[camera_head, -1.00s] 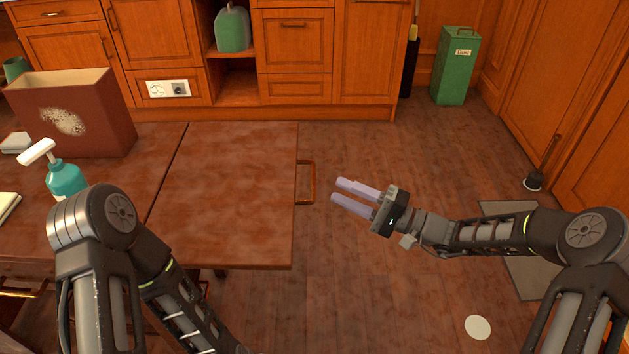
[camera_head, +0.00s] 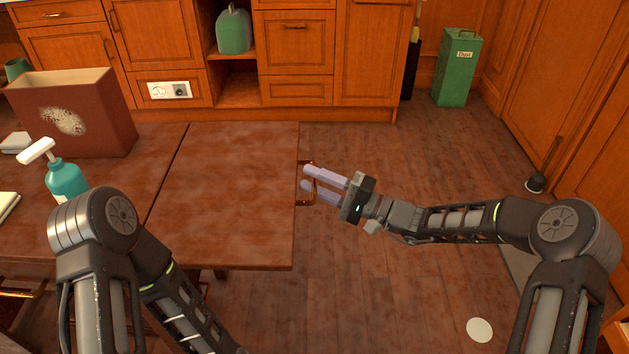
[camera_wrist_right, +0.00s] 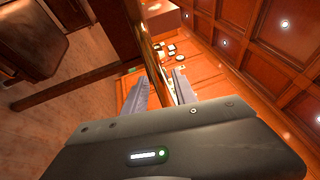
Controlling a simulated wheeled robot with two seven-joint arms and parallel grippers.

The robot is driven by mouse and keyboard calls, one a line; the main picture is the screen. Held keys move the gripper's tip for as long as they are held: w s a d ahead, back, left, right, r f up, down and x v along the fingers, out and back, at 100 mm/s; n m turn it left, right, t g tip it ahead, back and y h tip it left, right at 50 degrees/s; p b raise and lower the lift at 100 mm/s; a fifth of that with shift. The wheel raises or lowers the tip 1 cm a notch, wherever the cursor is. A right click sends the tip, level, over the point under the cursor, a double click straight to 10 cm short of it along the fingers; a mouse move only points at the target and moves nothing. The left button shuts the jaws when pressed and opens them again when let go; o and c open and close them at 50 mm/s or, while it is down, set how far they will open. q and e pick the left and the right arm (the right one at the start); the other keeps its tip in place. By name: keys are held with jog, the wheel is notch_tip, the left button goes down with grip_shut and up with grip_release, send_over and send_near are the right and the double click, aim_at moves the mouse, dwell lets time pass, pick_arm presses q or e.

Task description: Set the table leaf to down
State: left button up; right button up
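The table leaf (camera_head: 225,200) is a reddish-brown panel, raised level with the table top (camera_head: 130,185). A thin seam divides them. A brass handle (camera_head: 305,204) sticks out from the leaf's right edge. My right gripper (camera_head: 306,180) is at this handle, its pale fingers reaching over the handle's outer bar toward the leaf edge. In the right wrist view the brass bar (camera_wrist_right: 153,70) runs between the two fingers (camera_wrist_right: 160,90), which stand apart with gaps beside the bar. My left arm bends down at the lower left; its gripper is out of view.
A teal pump bottle (camera_head: 67,180) and a dark red box (camera_head: 75,115) stand on the table's left part. The leaf is bare. Wooden cabinets (camera_head: 295,60) line the back, with a green dust bin (camera_head: 457,75) at right. The floor (camera_head: 400,285) right of the leaf is open.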

grip_shut()
dwell(1.4)
